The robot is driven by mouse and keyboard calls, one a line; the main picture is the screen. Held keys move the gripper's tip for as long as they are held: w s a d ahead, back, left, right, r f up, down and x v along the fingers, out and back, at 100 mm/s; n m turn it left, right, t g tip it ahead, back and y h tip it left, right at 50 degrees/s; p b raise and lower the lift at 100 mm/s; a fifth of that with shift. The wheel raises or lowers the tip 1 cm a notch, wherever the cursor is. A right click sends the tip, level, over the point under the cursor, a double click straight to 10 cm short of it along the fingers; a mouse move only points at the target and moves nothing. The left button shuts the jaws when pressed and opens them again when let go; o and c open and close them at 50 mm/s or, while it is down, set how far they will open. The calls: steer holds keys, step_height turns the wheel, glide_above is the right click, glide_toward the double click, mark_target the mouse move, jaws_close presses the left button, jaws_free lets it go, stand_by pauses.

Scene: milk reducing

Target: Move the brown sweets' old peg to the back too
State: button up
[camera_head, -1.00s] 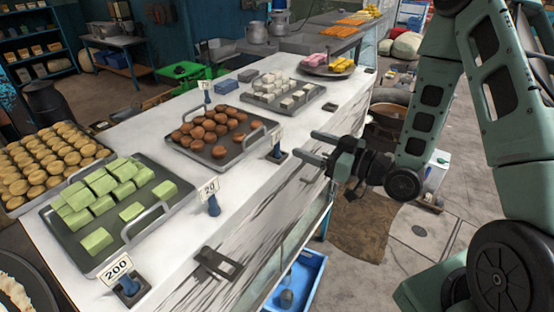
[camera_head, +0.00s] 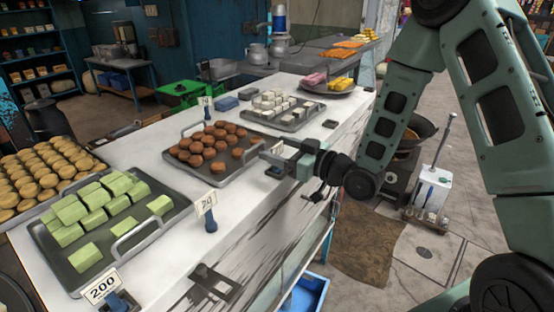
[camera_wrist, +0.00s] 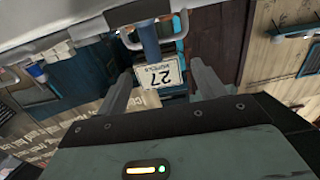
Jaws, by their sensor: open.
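Round brown sweets (camera_head: 207,143) lie on a dark tray (camera_head: 240,172) in the middle of the white counter. My gripper (camera_head: 274,156) is open at the tray's right front corner, over the counter edge. In the wrist view a blue peg (camera_wrist: 150,42) with a white card marked 27 (camera_wrist: 160,73) shows between my open fingers (camera_wrist: 160,72); I cannot tell whether they touch it. In the head view my gripper hides most of this peg, and its dark base (camera_head: 274,171) shows below. Another blue peg (camera_head: 208,118) with a card stands behind the brown sweets.
A peg carded 20 (camera_head: 210,218) and one carded 200 (camera_head: 117,300) stand along the front edge. Green sweets (camera_head: 95,208) on a tray are at left, white sweets (camera_head: 285,106) on a tray behind. An empty dark bracket (camera_head: 215,283) lies at the front edge.

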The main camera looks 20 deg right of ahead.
steer(key=shift+p+x, duration=0.45)
steer(key=shift+x, duration=1)
steer(key=c, duration=1.1)
steer(key=shift+c, duration=0.2)
step_height(320, 180, up, 10)
steer(key=b, duration=0.2)
steer(key=shift+s+b, duration=0.15)
steer(key=shift+b, duration=0.2)
